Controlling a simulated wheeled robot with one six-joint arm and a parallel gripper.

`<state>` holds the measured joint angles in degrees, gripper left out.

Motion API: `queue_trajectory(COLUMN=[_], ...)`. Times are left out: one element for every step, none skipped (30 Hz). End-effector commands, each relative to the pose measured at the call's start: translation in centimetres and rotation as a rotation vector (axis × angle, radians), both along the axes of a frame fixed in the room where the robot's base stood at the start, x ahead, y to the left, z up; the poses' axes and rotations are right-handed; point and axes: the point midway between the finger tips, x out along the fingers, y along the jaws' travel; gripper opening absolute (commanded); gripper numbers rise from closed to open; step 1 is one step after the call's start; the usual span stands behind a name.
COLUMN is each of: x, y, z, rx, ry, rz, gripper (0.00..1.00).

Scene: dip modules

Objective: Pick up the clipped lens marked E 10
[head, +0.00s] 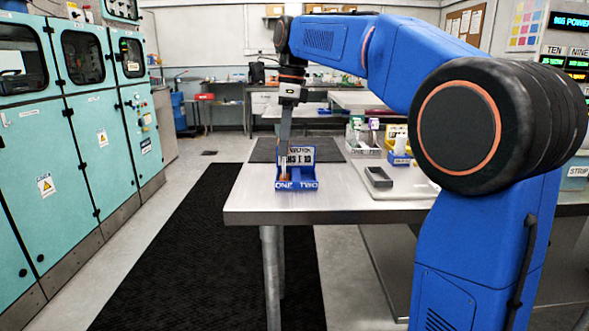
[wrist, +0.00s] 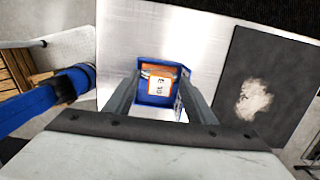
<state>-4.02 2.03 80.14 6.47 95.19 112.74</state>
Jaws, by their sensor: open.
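A blue two-compartment holder (head: 297,184) lettered ONE and TWO stands near the table's front edge. My gripper (head: 284,166) reaches down over its ONE side, and an orange-brown item shows low there. In the wrist view, my gripper (wrist: 160,92) is open, its fingers either side of an orange item with a white face (wrist: 159,77) and a small dark mark. This item sits inside the blue holder (wrist: 158,99). I cannot read the mark, so I cannot tell if it is the E 10 lens. A black-and-white lettered piece (head: 301,155) stands at the TWO side.
The metal table (head: 246,202) bears a dark mat (head: 262,150) behind the holder, with a pale worn patch in the wrist view. To the right lie a small dark tray (head: 378,177) and several boxes. Teal cabinets (head: 110,130) stand left, beyond a black floor mat.

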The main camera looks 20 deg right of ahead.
Motion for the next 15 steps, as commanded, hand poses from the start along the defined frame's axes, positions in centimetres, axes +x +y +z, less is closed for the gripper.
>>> queue_trajectory(x=[0.15, 0.21, 0.26, 0.27, 0.28, 0.28, 0.28, 0.28, 0.28, 0.27, 0.27, 0.27, 0.27, 0.27, 0.27], y=[0.24, 0.31, 0.37, 0.39, 0.39, 0.38, 0.37, 0.37, 0.37, 0.36, 0.35, 0.35, 0.35, 0.35, 0.34], z=[-0.30, -0.40, -0.48, -0.51, -0.52, -0.51, -0.50, -0.49, -0.49, -0.49, -0.48, -0.48, -0.48, -0.48, -0.47], rx=[0.000, 0.000, 0.000, 0.000, 0.000, 0.000, 0.000, 0.000, 0.000, 0.000, 0.000, 0.000, 0.000, 0.000, 0.000], ry=[0.000, 0.000, 0.000, -0.001, -0.001, -0.001, -0.001, -0.001, -0.001, -0.001, -0.001, -0.001, -0.001, -0.001, -0.001], rz=[0.000, 0.000, -0.001, -0.001, -0.001, -0.002, -0.002, -0.002, -0.002, -0.002, -0.002, -0.002, -0.002, -0.002, -0.002], gripper=[0.50, 0.50, 0.50, 0.50, 0.50, 0.50, 0.50, 0.50, 0.50, 0.45, 0.38, 0.29, 0.21, 0.14, 0.05])
